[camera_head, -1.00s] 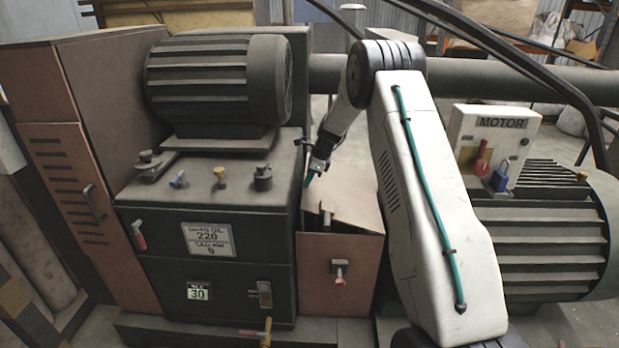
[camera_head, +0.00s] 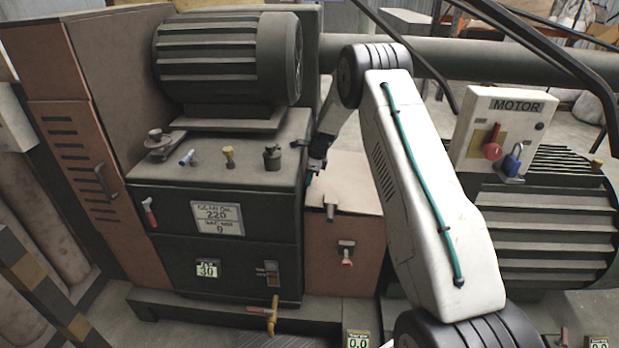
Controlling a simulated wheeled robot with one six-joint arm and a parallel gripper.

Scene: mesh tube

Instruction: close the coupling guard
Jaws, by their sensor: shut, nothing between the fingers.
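The coupling guard is a reddish-brown box (camera_head: 325,262) between the dark gearbox and the motor. Its lighter brown lid (camera_head: 348,186) lies nearly flat over the top; I cannot tell whether it is fully seated. A dark stub (camera_head: 330,212) shows at the lid's front edge, and a latch with a red handle (camera_head: 346,252) is on the front face. My gripper (camera_head: 311,176) is small and dark, pointing down at the lid's back left, close to the gearbox edge. It is shut and empty. I cannot tell whether its tips touch the lid. My arm hides the guard's right side.
The gearbox (camera_head: 218,270) with knobs and valves on top stands close left of the guard. The motor (camera_head: 545,235) with its switch box (camera_head: 500,135) is at right. A pipe (camera_head: 430,65) and dark rails cross behind. A yellow tap (camera_head: 271,318) sticks out low in front.

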